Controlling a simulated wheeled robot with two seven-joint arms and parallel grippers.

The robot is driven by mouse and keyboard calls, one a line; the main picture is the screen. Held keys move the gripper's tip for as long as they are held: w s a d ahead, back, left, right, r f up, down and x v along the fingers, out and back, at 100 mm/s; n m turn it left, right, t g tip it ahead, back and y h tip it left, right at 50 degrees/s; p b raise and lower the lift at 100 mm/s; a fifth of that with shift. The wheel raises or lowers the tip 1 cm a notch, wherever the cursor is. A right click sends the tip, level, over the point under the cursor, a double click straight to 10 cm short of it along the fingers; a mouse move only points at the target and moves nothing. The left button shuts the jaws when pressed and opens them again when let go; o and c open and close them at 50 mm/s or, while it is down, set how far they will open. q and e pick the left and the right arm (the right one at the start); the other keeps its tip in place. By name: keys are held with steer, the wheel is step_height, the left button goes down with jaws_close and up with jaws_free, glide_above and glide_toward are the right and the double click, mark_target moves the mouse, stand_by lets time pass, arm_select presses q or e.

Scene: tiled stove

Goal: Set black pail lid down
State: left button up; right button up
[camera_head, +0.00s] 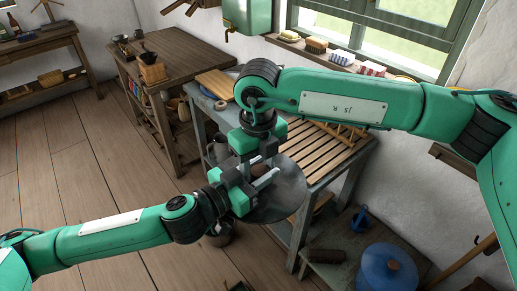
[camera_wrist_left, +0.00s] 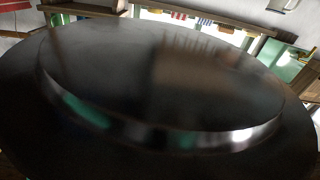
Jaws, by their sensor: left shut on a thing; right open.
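The black pail lid (camera_head: 289,193) is a round, dark, glossy disc. It is held in the air in front of the slatted bench and partly hidden by my grippers. In the left wrist view the lid (camera_wrist_left: 160,85) fills most of the picture, with a raised rim catching light. My left gripper (camera_head: 262,181) is shut on the lid; the exact grip point is hard to see. My right gripper (camera_head: 257,155) is open, just above the left one and close to the lid. A dark vessel (camera_head: 220,236) shows partly below my left gripper; I cannot tell if it is the pail.
A slatted wooden bench (camera_head: 318,148) stands behind the lid, with a cutting board (camera_head: 216,84) at its far end. A brown table (camera_head: 185,57) stands behind left. A blue lidded pot (camera_head: 385,270) sits low at the right. The floor at left (camera_head: 70,170) is clear.

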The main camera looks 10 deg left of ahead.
steer(key=shift+f, duration=0.45)
steer(key=shift+c, duration=0.2)
steer(key=c, duration=0.7)
arm_select(q)
steer(key=o, duration=1.2)
arm_select(e)
steer(key=shift+c, duration=0.6)
